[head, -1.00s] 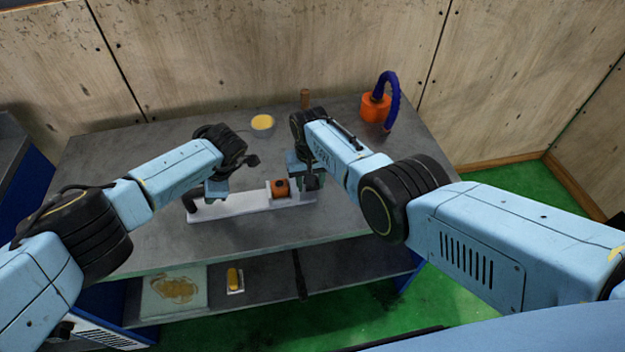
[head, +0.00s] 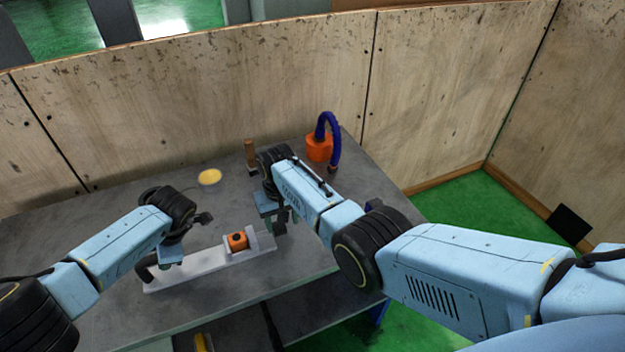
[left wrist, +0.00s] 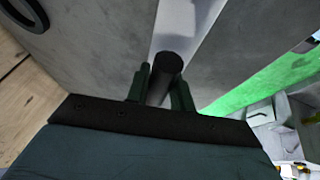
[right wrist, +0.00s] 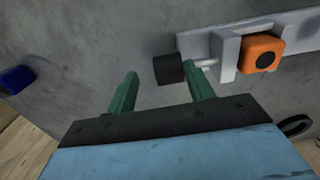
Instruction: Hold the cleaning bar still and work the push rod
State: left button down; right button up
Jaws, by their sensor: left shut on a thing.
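The cleaning bar (head: 200,270) is a long pale bar on the grey table, with an orange block (head: 238,241) near its right end. My left gripper (head: 168,262) is at its left end, shut on the bar's black handle (left wrist: 168,65), as the left wrist view shows. The push rod (right wrist: 201,63) sticks out of the bar's pale end bracket and ends in a black knob (right wrist: 168,69). My right gripper (right wrist: 162,88) is open and empty. The knob lies just beyond its fingertips, closer to the right finger. In the head view the right gripper (head: 280,222) hangs beside the bar's right end.
An orange container with a blue hose (head: 319,147) stands at the back right of the table. A brown upright piece (head: 250,155) and a yellow disc (head: 209,177) are at the back. A plywood wall (head: 280,80) closes the rear. The table behind the bar is mostly clear.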

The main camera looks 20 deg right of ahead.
notch_tip(320, 180, up, 10)
jog(key=d+f, duration=0.3)
jog(key=d, duration=0.5)
jog(key=d+f+t+h, duration=0.1)
jog(key=d+f, duration=0.2)
jog(key=d, duration=0.6)
jog(key=d+f+t+h, duration=0.1)
jog(key=d+f, duration=0.2)
jog(key=d, duration=0.6)
jog(key=shift+w+d+f, duration=0.15)
jog(key=shift+w+d, duration=0.1)
jog(key=shift+w, duration=0.05)
jog(key=shift+s+d+f, duration=0.1)
jog(key=shift+d, duration=0.75)
jog(key=w+a+r+y, duration=0.1)
jog(key=a+r, duration=0.1)
jog(key=a, duration=0.6)
jog(key=w+a+r, duration=0.1)
jog(key=a+r, duration=0.1)
jog(key=a, duration=0.6)
jog(key=g+y, duration=0.1)
jog(key=g, duration=0.1)
send_near(276, 223)
notch_tip(276, 223, down, 9)
